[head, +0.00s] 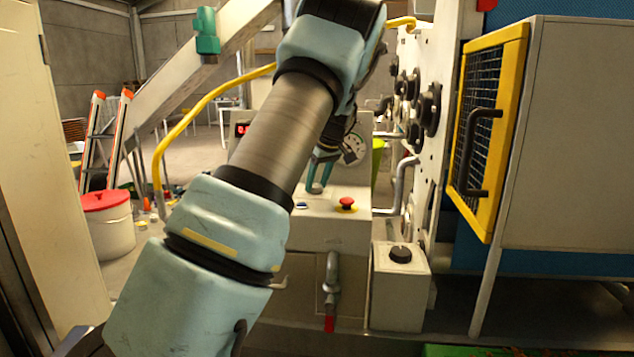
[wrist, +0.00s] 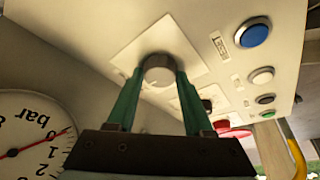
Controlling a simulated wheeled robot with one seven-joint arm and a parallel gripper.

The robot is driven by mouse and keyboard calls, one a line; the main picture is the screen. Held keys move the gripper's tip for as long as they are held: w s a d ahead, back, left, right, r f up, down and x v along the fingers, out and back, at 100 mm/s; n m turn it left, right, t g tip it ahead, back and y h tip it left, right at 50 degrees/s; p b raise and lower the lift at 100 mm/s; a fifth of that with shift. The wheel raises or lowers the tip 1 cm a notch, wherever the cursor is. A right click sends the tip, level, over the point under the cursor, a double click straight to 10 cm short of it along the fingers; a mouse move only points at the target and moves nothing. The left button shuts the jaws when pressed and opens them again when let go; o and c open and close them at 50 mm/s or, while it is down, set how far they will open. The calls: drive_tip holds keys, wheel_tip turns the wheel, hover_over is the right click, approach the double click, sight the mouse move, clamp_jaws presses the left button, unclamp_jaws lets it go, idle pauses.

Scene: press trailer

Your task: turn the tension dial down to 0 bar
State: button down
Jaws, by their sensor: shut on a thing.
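The tension dial is a round grey knob (wrist: 158,71) on a pale plate on the cream control panel. My gripper (wrist: 160,80) has one green finger on each side of the dial and is shut on it. In the wrist view the white pressure gauge (wrist: 28,140), marked bar, is partly cut off at the left. Its red needle points close to the 0 mark. In the head view my gripper (head: 318,182) reaches down to the control panel (head: 322,228), and the dial is mostly hidden by the fingers. The gauge (head: 355,148) stands just behind.
A red mushroom button (head: 346,204) sits right of my gripper. Blue (wrist: 253,33), white, green and black buttons line the panel. A black knob (head: 400,254) tops a lower box. A yellow-framed guard (head: 487,130) stands at right, and pipes and a yellow hose (head: 187,118) are nearby.

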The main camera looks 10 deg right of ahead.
drive_tip(key=shift+f, duration=0.1)
drive_tip(key=shift+c, duration=1.5)
unclamp_jaws()
drive_tip(key=b+v, duration=0.2)
drive_tip(key=v, duration=0.9)
drive_tip(key=shift+b, duration=0.3)
drive_tip(key=shift+w, duration=0.1)
